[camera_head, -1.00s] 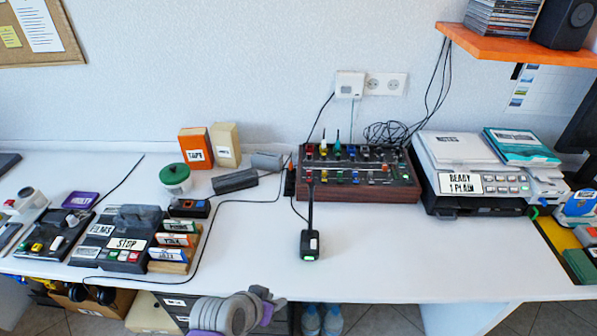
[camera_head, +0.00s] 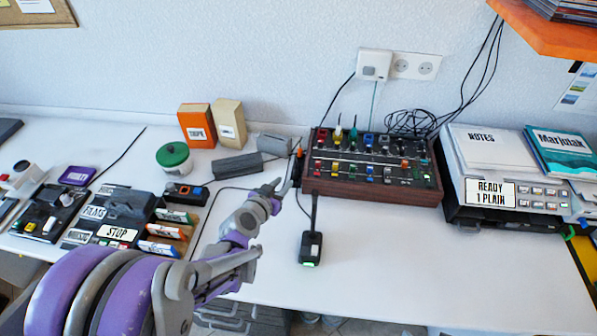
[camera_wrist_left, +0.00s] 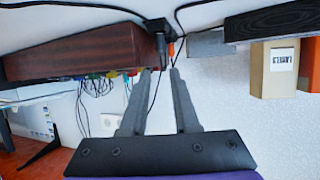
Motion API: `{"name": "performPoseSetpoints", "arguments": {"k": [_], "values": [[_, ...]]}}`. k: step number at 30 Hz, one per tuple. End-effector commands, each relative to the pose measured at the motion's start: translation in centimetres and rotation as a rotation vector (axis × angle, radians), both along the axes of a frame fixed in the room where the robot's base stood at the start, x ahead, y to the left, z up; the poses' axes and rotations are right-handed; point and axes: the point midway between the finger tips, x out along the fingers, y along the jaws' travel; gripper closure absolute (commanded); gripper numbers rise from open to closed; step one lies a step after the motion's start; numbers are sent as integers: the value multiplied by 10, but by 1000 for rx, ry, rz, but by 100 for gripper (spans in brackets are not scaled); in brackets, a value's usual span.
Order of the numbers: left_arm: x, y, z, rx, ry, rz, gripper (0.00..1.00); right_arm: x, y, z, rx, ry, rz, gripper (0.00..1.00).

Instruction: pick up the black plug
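What looks like the black plug (camera_head: 297,168) is at the left end of the brown-sided mixer (camera_head: 370,200), small and partly hidden by my gripper in the head view. In the left wrist view, which is upside down, a black plug-like block (camera_wrist_left: 155,30) sits beside the mixer's wooden side, with cables and an orange piece next to it. My left gripper (camera_head: 281,184) is just in front of it and to its left. In the wrist view its two fingers (camera_wrist_left: 161,72) are apart with nothing held between them, pointing toward the block. My right gripper is not in view.
A black device with a green light (camera_head: 311,248) lies in front of the mixer. Grey blocks (camera_head: 238,164), an orange box (camera_head: 197,126) and a beige box (camera_head: 230,123) stand behind left. A printer (camera_head: 505,190) is at right. The front right desk is clear.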

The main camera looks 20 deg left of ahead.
Motion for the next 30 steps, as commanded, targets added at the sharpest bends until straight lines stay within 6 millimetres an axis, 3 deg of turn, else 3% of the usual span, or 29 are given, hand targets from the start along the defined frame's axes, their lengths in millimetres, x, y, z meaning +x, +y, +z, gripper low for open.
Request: {"name": "performPoseSetpoints", "arguments": {"k": [3,11,19,28,30], "values": [[19,-1,-9,0,1,-2,71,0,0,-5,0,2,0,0],[39,0,-18,1,1,-1,71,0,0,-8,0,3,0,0],[73,0,-36,0,2,-2,71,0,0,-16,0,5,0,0],[78,0,-37,0,1,-1,71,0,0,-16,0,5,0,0],[78,0,-37,0,1,-1,80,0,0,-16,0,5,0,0]]}}
